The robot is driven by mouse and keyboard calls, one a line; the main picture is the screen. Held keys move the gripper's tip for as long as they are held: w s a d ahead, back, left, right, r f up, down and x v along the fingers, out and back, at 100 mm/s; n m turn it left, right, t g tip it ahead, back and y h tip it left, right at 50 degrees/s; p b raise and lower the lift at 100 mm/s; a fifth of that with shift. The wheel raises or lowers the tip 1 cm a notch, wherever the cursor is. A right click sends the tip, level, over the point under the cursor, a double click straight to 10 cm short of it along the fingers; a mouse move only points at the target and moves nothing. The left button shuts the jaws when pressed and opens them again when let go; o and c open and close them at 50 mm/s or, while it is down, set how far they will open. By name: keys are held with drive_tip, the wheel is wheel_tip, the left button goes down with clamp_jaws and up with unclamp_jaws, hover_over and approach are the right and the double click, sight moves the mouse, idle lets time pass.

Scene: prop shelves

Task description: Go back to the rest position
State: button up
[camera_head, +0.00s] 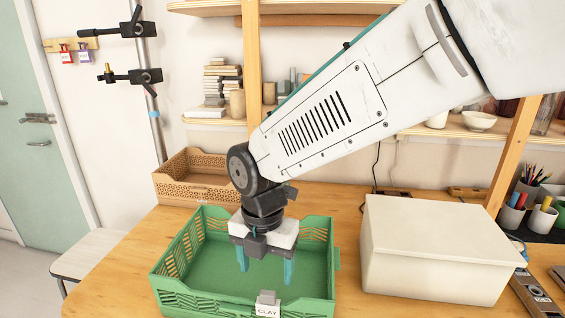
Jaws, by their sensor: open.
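My gripper (266,268) points down over the green crate (321,231), with its two teal fingers apart and nothing visible between them. The fingers appear to be within or just above the crate's opening. My white arm reaches in from the upper right and hides part of the shelves and the crate's back rim.
A cream lidded box (440,240) stands right of the crate. A brown crate (190,190) sits behind it at left. Pen cups (512,214) are at far right. Wooden shelf posts (513,150) rise behind. Some table (345,200) is bare between crate and box.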

drive_tip(key=s+d+r+m, duration=0.2)
drive_tip(key=s+d+m, duration=0.3)
drive_tip(key=d+m, duration=0.5)
drive_tip(key=s+d+r+m+t, duration=0.1)
drive_tip(key=s+d+r+m, duration=0.2)
drive_tip(key=d+m, duration=0.7)
drive_tip(key=s+d+r+m, duration=0.3)
drive_tip(key=s+d+m, duration=0.3)
drive_tip(key=d+m, duration=0.4)
drive_tip(key=shift+s+d+r+m+t, duration=0.3)
drive_tip(key=shift+s+m, duration=0.1)
drive_tip(key=shift+m, duration=0.7)
